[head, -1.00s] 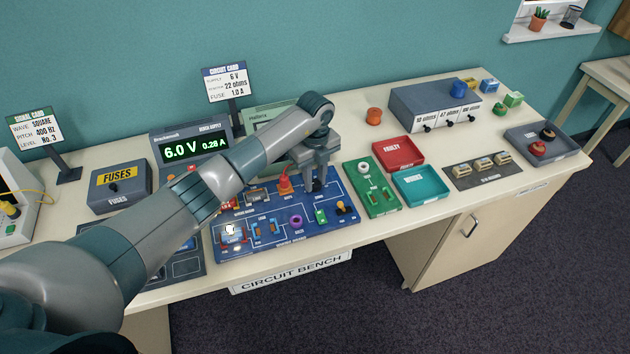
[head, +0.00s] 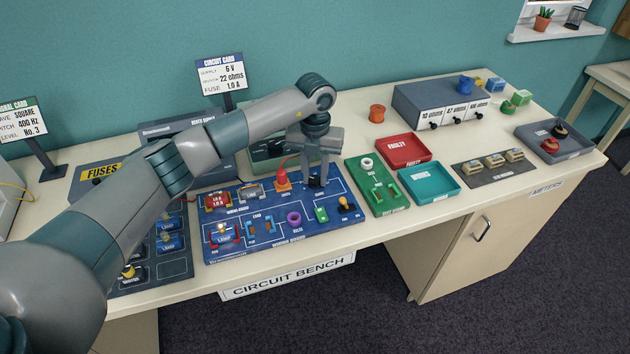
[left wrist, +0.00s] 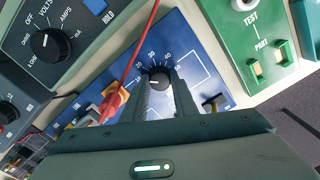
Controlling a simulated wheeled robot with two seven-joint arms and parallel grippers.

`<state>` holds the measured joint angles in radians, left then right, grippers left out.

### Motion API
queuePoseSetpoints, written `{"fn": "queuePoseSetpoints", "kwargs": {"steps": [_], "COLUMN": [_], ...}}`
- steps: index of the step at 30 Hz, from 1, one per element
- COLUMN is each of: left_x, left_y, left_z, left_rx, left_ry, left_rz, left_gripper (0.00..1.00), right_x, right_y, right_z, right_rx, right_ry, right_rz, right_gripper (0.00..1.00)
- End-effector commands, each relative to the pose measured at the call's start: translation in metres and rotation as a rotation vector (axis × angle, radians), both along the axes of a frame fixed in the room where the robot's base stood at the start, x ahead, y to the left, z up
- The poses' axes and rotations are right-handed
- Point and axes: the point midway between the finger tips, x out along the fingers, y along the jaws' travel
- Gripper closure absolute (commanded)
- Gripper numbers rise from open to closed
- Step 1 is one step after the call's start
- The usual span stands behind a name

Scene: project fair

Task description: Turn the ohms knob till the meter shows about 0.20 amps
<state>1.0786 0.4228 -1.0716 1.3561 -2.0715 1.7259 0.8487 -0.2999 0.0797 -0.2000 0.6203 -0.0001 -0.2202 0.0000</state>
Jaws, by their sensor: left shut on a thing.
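The pointer line points left in the wrist view. The green meter (head: 258,152) stands behind the board, mostly behind my arm, and its reading is hidden. Its selector dial (left wrist: 48,45) shows in the wrist view. My right gripper is not in view.
A red lead (left wrist: 135,45) runs close beside the gripper to an orange plug (left wrist: 113,102). A lit lamp (head: 222,230) is on the board. A green tester (head: 376,186) and red tray (head: 404,150) stand to the right. My arm covers the bench supply's display.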

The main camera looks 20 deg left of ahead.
Motion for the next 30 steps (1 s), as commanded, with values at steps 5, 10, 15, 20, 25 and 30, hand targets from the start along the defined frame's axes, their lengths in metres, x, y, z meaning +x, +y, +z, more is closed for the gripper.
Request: {"fn": "queuePoseSetpoints", "kwargs": {"steps": [5, 10, 15, 20, 25, 30], "left_x": [0.0007, 0.0006, 0.0007, 0.0008, 0.0005, 0.0004], "left_y": [0.0001, 0.0001, 0.0001, 0.0002, 0.0001, 0.0001], "left_z": [0.0000, 0.0011, 0.0015, 0.0015, 0.0010, 0.0010], "left_rx": [0.000, 0.000, 0.000, 0.000, 0.000, 0.000], "left_ry": [-0.002, -0.002, -0.002, -0.002, -0.002, -0.001], "left_rz": [-0.046, -0.058, -0.058, -0.057, -0.057, -0.057], "left_gripper": [0.97, 0.97, 0.97, 0.60, 0.55, 0.55], "right_x": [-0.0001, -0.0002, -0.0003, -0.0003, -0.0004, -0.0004], "right_y": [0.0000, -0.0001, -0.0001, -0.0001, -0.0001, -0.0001], "right_z": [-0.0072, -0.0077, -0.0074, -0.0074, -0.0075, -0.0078], "right_rx": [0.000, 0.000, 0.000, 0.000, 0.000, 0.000], "right_ry": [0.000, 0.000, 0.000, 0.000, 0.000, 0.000], "right_rz": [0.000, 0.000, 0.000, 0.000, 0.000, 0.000], "right_gripper": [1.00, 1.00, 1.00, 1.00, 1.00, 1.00]}}
